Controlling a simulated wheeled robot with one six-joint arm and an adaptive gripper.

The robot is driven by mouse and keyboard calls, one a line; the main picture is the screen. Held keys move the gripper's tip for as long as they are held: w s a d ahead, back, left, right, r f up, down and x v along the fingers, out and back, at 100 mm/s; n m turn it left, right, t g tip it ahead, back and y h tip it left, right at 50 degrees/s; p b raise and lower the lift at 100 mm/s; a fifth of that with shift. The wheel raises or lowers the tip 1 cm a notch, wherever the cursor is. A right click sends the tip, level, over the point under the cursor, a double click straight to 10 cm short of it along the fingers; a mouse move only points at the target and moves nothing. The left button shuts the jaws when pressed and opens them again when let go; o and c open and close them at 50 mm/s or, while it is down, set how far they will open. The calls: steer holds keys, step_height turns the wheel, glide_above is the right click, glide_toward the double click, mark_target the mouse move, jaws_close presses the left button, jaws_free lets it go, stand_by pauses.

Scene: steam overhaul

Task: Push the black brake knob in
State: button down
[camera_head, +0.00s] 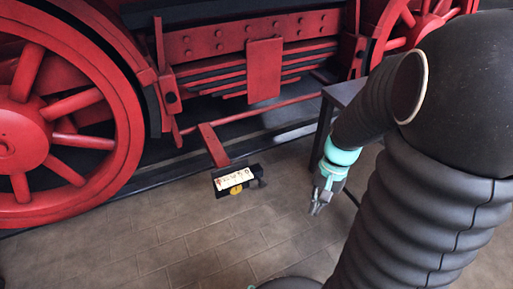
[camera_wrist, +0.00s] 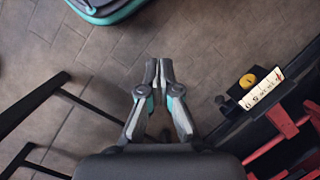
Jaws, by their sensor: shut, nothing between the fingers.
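A small black control box (camera_head: 222,191) with a cream label plate stands low beside the locomotive. It shows at the right of the wrist view (camera_wrist: 236,111). A dark part at its side, which looks like the black brake knob (camera_head: 261,181), also shows in the wrist view (camera_wrist: 221,101). It is small and dark, so how far it stands out is hard to tell. A yellow knob (camera_head: 236,189) sits beside it, also in the wrist view (camera_wrist: 247,80). My gripper (camera_head: 317,208) is shut and empty, to the right of the box and apart from it; its fingertips point onto bare floor (camera_wrist: 158,66).
The red wheel (camera_head: 22,130) and red frame of the locomotive (camera_head: 225,35) fill the back. A red arm (camera_head: 213,146) reaches to the box. A dark table-like stand (camera_head: 325,120) is behind my gripper. Tiled floor (camera_head: 160,235) lies clear in front.

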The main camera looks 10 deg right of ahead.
step_height(320, 180, down, 15)
steer(key=w+m+g+y+b, duration=0.1)
steer(key=w+m+y+b, duration=0.1)
steer(key=m+y, duration=0.6)
steer(key=m+t+y+b, duration=0.1)
steer(key=m+t+y, duration=0.4)
steer(key=m+t, duration=1.45)
glide_toward(261, 182)
step_height(261, 182, up, 2)
steer(key=a+m+g, duration=0.2)
steer(key=m+g, duration=0.5)
steer(key=m, duration=0.1)
steer(key=shift+w+a+r+b, duration=0.1)
steer(key=shift+w+a, duration=0.1)
steer(key=shift+w, duration=0.45)
steer(key=shift+w+a+r+b, duration=0.1)
steer(key=shift+w+a, duration=0.15)
steer(key=shift+w, duration=0.35)
steer(key=shift+w+a+b, duration=0.1)
steer(key=shift+w+a, duration=0.1)
steer(key=shift+w, duration=0.45)
